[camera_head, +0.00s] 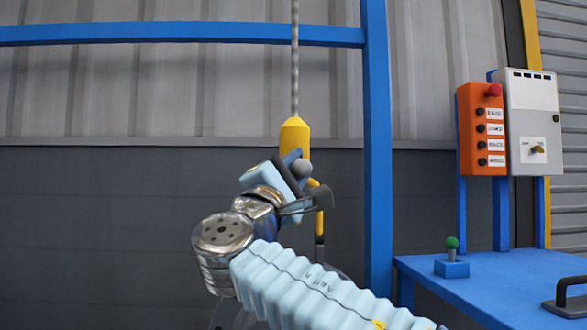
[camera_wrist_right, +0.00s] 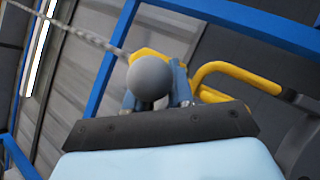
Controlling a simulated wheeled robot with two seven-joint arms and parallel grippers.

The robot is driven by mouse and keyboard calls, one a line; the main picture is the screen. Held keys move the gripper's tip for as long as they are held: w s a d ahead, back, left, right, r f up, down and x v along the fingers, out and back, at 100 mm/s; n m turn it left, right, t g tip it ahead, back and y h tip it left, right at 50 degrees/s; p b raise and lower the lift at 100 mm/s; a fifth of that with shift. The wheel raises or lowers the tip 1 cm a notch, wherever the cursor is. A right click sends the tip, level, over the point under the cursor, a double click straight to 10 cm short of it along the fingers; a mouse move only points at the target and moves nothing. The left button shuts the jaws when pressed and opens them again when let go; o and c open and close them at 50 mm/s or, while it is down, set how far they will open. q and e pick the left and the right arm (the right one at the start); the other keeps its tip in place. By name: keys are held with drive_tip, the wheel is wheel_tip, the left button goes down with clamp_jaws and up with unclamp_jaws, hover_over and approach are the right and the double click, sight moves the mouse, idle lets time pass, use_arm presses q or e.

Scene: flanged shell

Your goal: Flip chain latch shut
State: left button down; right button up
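A yellow hoist block (camera_head: 295,135) hangs on a chain (camera_head: 295,60) in the middle of the head view. A yellow hook (camera_head: 318,195) curves below it and also shows in the right wrist view (camera_wrist_right: 235,78). A grey ball (camera_head: 302,168) is beside the block; in the right wrist view the ball (camera_wrist_right: 149,78) lies between my blue fingertips. My right gripper (camera_head: 296,160) is up against the block and ball. The fingers stand apart, but whether they clamp anything is unclear. The latch itself is not clearly visible, partly hidden by my gripper. My left gripper is out of view.
A blue frame post (camera_head: 377,160) stands close right of the hook. A blue table (camera_head: 500,285) at the lower right carries a green-knobbed joystick (camera_head: 452,262) and a black handle (camera_head: 568,298). An orange button box (camera_head: 482,130) and a grey cabinet (camera_head: 534,120) stand behind it.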

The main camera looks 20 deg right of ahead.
drive_tip(key=o, duration=0.3)
drive_tip(key=shift+s+d+r, duration=0.2)
drive_tip(key=shift+s+d, duration=0.2)
drive_tip(key=shift+w+a, duration=0.1)
drive_tip(key=shift+a, duration=0.1)
